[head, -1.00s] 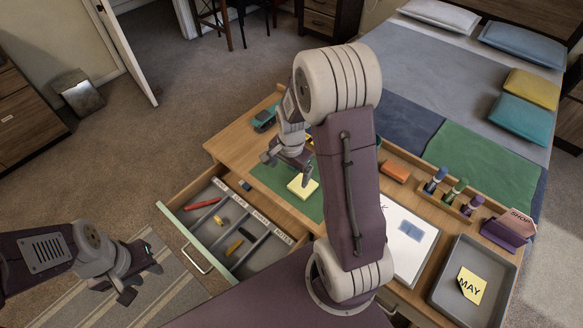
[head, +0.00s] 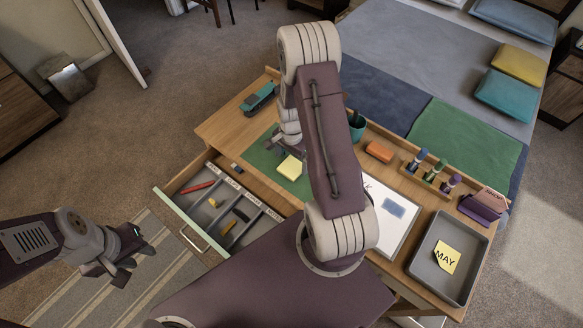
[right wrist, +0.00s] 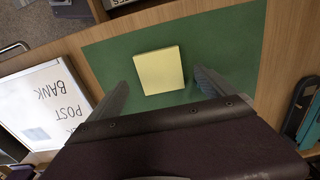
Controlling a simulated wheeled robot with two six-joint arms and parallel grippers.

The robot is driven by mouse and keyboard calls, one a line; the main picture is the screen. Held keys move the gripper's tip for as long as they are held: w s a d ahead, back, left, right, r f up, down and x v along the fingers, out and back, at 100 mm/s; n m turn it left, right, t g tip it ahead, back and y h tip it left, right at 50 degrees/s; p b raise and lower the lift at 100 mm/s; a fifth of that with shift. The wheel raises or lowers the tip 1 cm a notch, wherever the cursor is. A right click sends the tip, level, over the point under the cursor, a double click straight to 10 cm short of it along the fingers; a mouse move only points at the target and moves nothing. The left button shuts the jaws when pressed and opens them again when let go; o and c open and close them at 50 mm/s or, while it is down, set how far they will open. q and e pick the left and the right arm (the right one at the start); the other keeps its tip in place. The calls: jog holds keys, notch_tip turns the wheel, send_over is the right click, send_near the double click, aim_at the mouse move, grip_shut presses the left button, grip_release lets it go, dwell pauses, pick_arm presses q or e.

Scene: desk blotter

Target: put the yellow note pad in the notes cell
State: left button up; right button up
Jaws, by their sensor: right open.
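The yellow note pad (head: 290,167) lies flat on the green blotter (head: 262,159) on the desk. In the right wrist view the pad (right wrist: 160,70) sits between the spread fingertips of my right gripper (right wrist: 163,88), which is open and empty. In the head view my right gripper (head: 285,150) is just beyond the pad and partly hidden by my arm. The open drawer (head: 172,205) has several labelled cells; the labels are too small to read. My left gripper (head: 113,272) hangs left of the drawer, away from the pad; its jaw opening is unclear.
The drawer cells hold a red item (head: 197,189) and yellow items. A whiteboard (head: 392,222), an orange block (head: 380,152), a bottle rack (head: 433,177) and a grey tray (head: 447,260) with a MAY note stand right. A teal vehicle-like object (head: 260,97) is at the back left.

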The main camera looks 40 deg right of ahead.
aim_at(292, 167)
notch_tip(292, 167, down, 4)
jog(key=shift+d+r, duration=0.1)
jog(key=shift+r, duration=0.15)
jog(key=c, duration=1.6)
jog(key=shift+w+r, duration=0.1)
jog(key=shift+r, duration=0.45)
jog(key=shift+c, duration=0.2)
notch_tip(292, 167, up, 3)
jog(key=s+d+r, duration=0.1)
jog(key=s+r, duration=0.6)
jog(key=s, duration=0.4)
jog(key=shift+s, duration=0.4)
